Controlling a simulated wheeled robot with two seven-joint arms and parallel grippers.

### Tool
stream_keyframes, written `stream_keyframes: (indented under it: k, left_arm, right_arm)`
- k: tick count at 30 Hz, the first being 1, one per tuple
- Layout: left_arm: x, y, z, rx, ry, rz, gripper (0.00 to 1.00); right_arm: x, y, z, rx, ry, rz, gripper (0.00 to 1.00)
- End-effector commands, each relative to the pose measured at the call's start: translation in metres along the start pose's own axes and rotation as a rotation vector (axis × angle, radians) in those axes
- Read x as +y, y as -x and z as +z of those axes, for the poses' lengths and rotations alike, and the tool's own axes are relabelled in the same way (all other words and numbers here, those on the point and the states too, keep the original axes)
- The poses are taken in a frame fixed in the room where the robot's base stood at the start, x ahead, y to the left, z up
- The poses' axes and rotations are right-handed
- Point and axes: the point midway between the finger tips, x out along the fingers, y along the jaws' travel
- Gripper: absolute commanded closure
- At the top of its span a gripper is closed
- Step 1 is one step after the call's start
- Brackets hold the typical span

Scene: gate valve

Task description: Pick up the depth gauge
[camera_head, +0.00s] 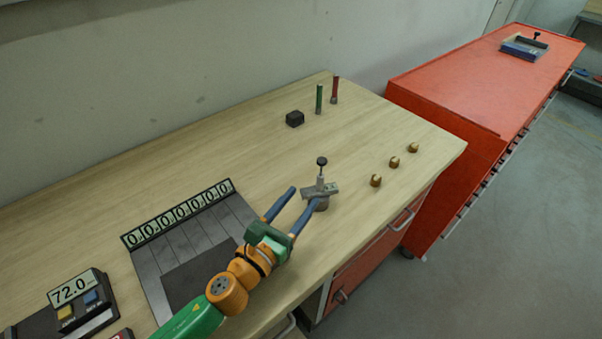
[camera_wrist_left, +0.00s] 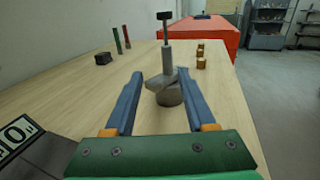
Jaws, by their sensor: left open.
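The depth gauge (camera_head: 321,186) appears to be the grey piece with a flat crossbar, an upright stem and a black knob. It stands on a short grey cylinder (camera_head: 321,205) near the table's front edge. The wrist view shows the gauge (camera_wrist_left: 168,54) and the cylinder (camera_wrist_left: 170,97) ahead, roughly in line with the gap between my fingers. My left gripper (camera_head: 304,196) is open and empty, its blue fingers just left of the gauge. One fingertip overlaps the crossbar's left end in the head view; I cannot tell if they touch. My right gripper is not in view.
Several brass pieces (camera_head: 395,162) stand right of the gauge. A black block (camera_head: 295,118), a green rod (camera_head: 319,99) and a red-handled rod (camera_head: 335,90) are behind. A dark panel with number tiles (camera_head: 178,215) lies left. A red cabinet (camera_head: 455,90) bears a blue tray (camera_head: 523,54).

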Motion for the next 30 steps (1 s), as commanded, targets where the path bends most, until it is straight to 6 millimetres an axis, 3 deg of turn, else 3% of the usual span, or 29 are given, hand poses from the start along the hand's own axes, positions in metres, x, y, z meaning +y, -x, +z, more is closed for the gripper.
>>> stream_keyframes:
  k: [5,11,15,22,23,28,30]
  left_arm:
    - [0.000,-0.011,0.003,-0.001,-0.001,0.002,0.44]
    - [-0.008,-0.047,0.015,-0.002,0.003,0.001,0.44]
    - [-0.008,-0.068,0.010,-0.001,0.000,0.001,0.44]
    - [-0.009,-0.071,0.010,0.000,0.000,0.000,0.44]
    - [-0.009,-0.071,0.010,0.000,0.000,0.000,0.50]
    - [-0.008,-0.071,0.010,0.000,0.000,0.000,0.96]
    - [-0.008,-0.071,0.010,0.000,0.000,0.000,1.00]
  right_arm:
    - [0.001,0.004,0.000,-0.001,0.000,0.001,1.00]
    - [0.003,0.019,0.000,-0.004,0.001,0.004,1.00]
    - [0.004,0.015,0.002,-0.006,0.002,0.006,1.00]
    - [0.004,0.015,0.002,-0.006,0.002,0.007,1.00]
    - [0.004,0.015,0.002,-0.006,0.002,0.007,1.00]
    - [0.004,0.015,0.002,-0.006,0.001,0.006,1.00]
    - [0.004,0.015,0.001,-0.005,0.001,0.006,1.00]
